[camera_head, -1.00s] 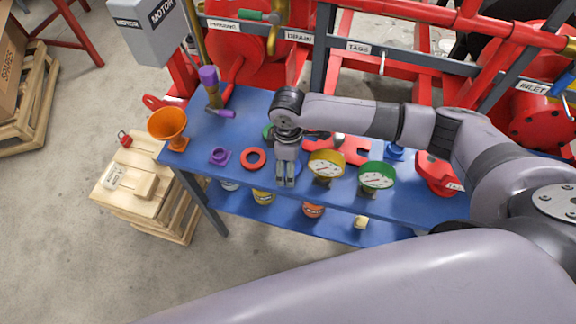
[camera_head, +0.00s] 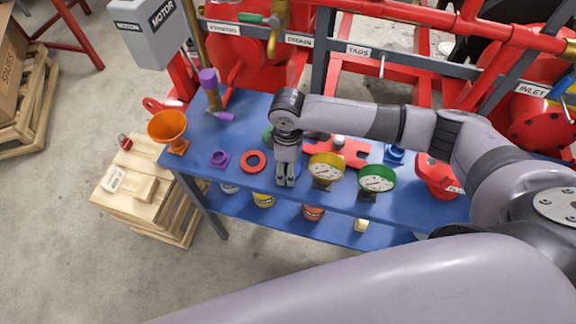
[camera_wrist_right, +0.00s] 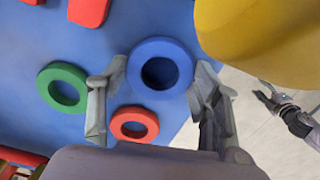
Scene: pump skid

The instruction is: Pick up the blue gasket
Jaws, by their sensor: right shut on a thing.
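The blue gasket (camera_wrist_right: 160,68) is a thick ring and shows between the two fingers of my right gripper (camera_wrist_right: 155,98) in the right wrist view. The fingers are shut on its outer sides. In the head view my right gripper (camera_head: 286,183) points down at the front part of the blue bench (camera_head: 225,135). There the gasket is mostly hidden behind the fingers. My left gripper (camera_wrist_right: 267,95) appears small at the right of the wrist view, over the floor; its opening is unclear.
A red ring (camera_head: 253,161) lies left of my right gripper, and a green ring (camera_wrist_right: 62,87) lies nearby. A yellow gauge (camera_head: 326,167) and a green gauge (camera_head: 376,178) stand close on the right.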

